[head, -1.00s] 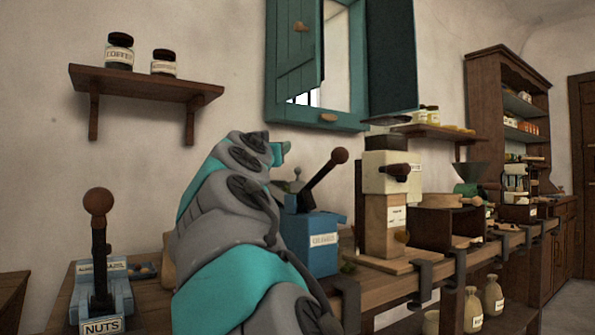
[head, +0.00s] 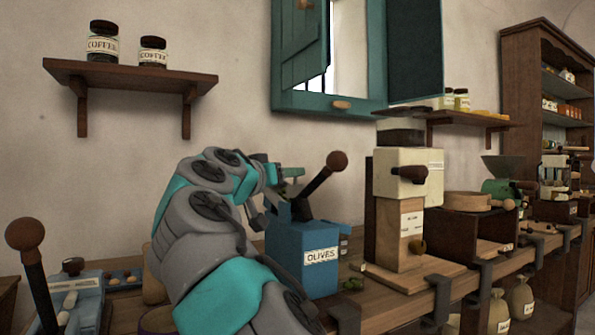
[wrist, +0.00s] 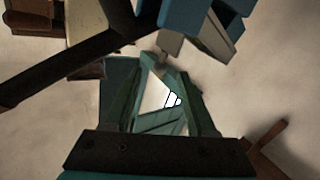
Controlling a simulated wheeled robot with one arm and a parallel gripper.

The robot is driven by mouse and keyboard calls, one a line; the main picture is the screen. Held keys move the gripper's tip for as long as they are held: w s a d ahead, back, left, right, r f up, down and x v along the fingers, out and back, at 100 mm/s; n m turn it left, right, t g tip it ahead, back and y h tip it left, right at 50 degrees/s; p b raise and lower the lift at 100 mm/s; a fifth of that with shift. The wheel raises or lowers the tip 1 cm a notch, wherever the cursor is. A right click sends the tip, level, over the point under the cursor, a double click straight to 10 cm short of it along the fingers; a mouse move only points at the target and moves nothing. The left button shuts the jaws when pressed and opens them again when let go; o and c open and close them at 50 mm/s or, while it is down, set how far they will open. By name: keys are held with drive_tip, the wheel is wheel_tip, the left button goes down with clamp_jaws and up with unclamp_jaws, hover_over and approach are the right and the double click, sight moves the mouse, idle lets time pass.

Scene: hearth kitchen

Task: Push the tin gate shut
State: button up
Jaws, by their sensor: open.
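I cannot make out for certain which part is the tin gate. The nearest machine is the blue box labelled OLIVES (head: 304,262), with a dark lever and a brown knob (head: 337,161) slanting up to the right. My gripper (head: 278,190) is open and empty, just behind the top of this box and left of the lever. My arm hides part of the bench behind it. The dark lever bar (wrist: 75,60) crosses the upper left of the wrist view. Blue and grey machine parts (wrist: 205,30) fill its top. Contact cannot be told.
A cream and wood grinder (head: 397,215) stands right of the blue box. Another blue machine with a knobbed lever (head: 26,234) is at the left. A teal-shuttered window (head: 390,55) and a shelf with coffee jars (head: 130,78) are on the wall. Clamps line the bench front.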

sight(295, 183)
drive_tip(key=shift+p+x, duration=0.55)
drive_tip(key=shift+x, duration=1.85)
drive_tip(key=shift+c, duration=0.4)
clamp_jaws()
